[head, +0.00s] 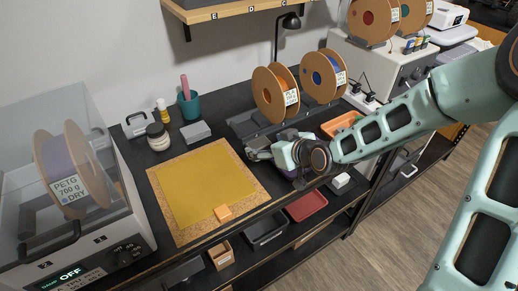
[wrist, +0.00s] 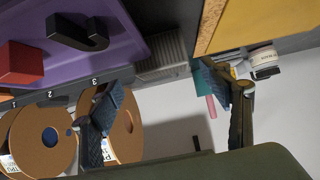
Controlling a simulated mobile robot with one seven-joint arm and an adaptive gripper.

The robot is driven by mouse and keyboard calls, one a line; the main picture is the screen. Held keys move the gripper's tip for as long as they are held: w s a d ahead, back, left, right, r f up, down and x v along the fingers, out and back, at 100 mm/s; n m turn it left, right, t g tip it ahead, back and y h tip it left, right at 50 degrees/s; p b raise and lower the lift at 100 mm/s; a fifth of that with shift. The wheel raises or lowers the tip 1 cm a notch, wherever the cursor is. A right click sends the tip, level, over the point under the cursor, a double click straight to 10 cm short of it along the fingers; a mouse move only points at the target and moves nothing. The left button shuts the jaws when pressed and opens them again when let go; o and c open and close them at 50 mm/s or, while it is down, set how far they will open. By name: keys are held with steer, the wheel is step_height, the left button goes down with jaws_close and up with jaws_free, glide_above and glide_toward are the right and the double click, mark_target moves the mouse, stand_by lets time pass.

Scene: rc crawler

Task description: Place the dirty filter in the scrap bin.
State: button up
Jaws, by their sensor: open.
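A grey block (head: 196,131) lies behind the cork-edged yellow mat in the head view. A grey ridged block (wrist: 163,58) shows in the wrist view between the purple tray and the mat. I cannot tell for sure whether either is the dirty filter. My gripper (head: 255,150) is open and empty above the bench, right of the mat. Its spread fingers also show in the wrist view (wrist: 165,88). No container is clearly marked as the scrap bin. A red tray (head: 306,205) and a dark bin (head: 267,236) sit below the bench front.
The purple tray (wrist: 125,30) holds a red block (wrist: 20,63) and a black hook-shaped part (wrist: 78,33). Two spools (head: 275,95) stand behind my gripper. A clear-lidded dryer (head: 90,225) is at left.

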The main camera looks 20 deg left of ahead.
mark_target(259, 143)
steer(key=x, duration=0.3)
steer(key=shift+a, duration=0.4)
steer(key=shift+w+a+f, duration=0.25)
steer(key=shift+f, duration=0.1)
steer(key=shift+c, duration=0.3)
steer(key=c, duration=1.3)
steer(key=shift+r, duration=0.2)
